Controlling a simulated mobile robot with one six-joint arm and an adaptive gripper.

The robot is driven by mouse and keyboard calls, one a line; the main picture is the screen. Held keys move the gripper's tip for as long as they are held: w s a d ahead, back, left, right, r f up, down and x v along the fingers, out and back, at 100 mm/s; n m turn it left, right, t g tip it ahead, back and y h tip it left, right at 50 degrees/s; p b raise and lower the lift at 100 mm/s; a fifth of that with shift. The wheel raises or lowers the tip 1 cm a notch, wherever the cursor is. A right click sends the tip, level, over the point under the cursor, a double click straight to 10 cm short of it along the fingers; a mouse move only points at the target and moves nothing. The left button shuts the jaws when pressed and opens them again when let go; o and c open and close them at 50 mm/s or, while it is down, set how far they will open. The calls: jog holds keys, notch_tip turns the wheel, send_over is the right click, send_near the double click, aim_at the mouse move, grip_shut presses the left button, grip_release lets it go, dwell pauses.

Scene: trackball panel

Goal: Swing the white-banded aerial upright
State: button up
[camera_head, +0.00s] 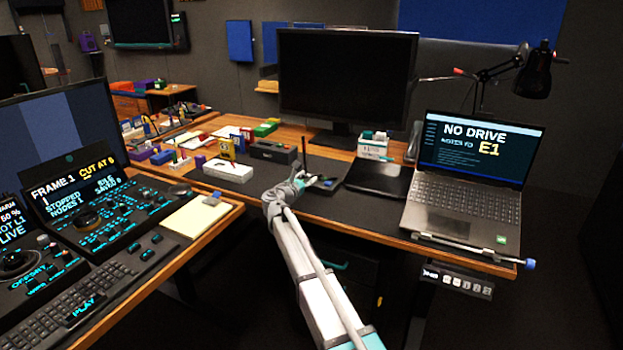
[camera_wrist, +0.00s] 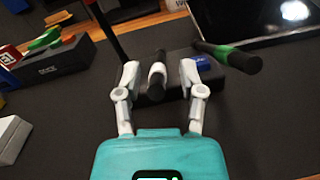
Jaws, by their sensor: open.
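In the wrist view, a short dark aerial with a white band (camera_wrist: 157,71) lies tilted between the two fingers of my gripper (camera_wrist: 160,75). My gripper is open, with a gap visible on both sides of the aerial. A dark aerial with a green band (camera_wrist: 226,55) leans over to the right, outside the right finger. Another dark aerial (camera_wrist: 104,30) stands left of the left finger; it shows upright in the head view (camera_head: 304,150). The aerials are at a black box (camera_wrist: 180,84), partly hidden by my fingers. In the head view my gripper hides the white-banded aerial.
A blue piece (camera_wrist: 202,63) sits on the box by the right finger. A black case (camera_wrist: 52,72) lies to the left. A flat black tablet (camera_head: 378,178) and an open laptop (camera_head: 465,195) are to the right. A monitor (camera_head: 345,82) stands behind. Dark mat is clear in front.

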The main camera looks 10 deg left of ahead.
jog(key=shift+w+d, duration=0.1)
jog(key=shift+w, duration=0.05)
grip_shut()
dwell(0.4)
